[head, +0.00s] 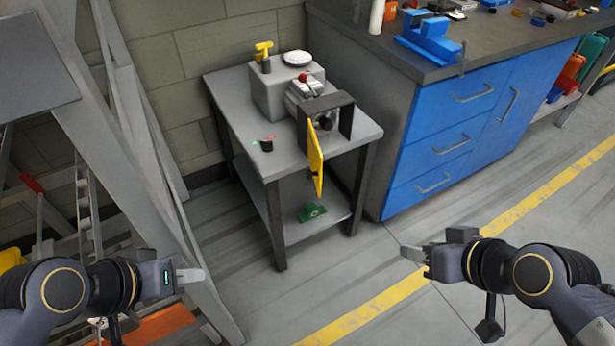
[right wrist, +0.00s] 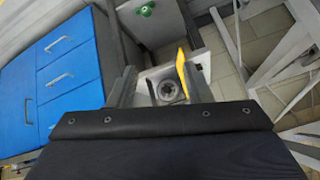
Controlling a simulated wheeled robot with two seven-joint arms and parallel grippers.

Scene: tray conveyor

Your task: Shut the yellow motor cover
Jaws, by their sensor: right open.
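The yellow motor cover (head: 316,160) stands swung open at the front edge of a small grey table, its panel upright and seen at a slant. It hangs beside a dark frame (head: 346,112) around the motor unit. In the right wrist view the cover (right wrist: 184,72) shows edge-on beside a round grey motor face (right wrist: 167,90). My right gripper (head: 412,262) is open and empty, above the floor to the right of the table and apart from the cover. My left gripper (head: 190,275) is at the lower left, far from the cover; its jaw gap is not clear.
The small table (head: 232,98) also carries a grey box (head: 268,92), a white dish and a small black cup (head: 267,145). A green part (head: 312,212) lies on its lower shelf. A blue-drawer bench (head: 430,150) stands close on the right. Grey frames fill the left. Floor in front is open.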

